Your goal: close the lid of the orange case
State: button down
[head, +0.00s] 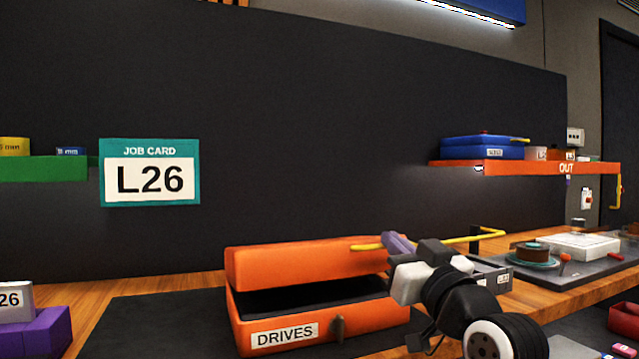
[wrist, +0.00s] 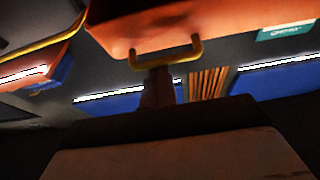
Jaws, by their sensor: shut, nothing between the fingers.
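The orange case (head: 370,318), labelled DRIVES, stands on the dark mat with its dark inside showing. Its orange lid (head: 300,263) is partly open, raised above the base. My gripper (head: 398,243) is shut and empty at the right end of the lid, its lavender fingers overlapping the lid's edge in the head view. In the wrist view, the fingers (wrist: 158,85) point up towards a yellow handle (wrist: 165,52) on an orange panel (wrist: 185,20) that looks like the lid. I cannot tell whether the fingers touch it. A dark latch (head: 338,327) is on the case front.
A yellow bar (head: 490,234) on a dark post stands behind my gripper. A grey tray (head: 590,258) with parts is at right. A purple block (head: 45,328) stands at left. An orange OUT shelf (head: 530,167) and a green shelf (head: 45,169) hang on the dark panel.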

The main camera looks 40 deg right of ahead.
jog(key=shift+t, duration=0.5)
jog(key=shift+s+a+f+b, duration=0.1)
jog(key=shift+s+f+b, duration=0.15)
jog(key=shift+f+b, duration=0.55)
jog(key=shift+s+a+f+b, duration=0.1)
jog(key=shift+s+f+b, duration=0.25)
jog(key=shift+f, duration=0.75)
jog(key=shift+s+a+f+b, duration=0.1)
jog(key=shift+s+f+b, duration=0.1)
jog(key=shift+f+b, duration=0.6)
jog(key=shift+f, duration=0.2)
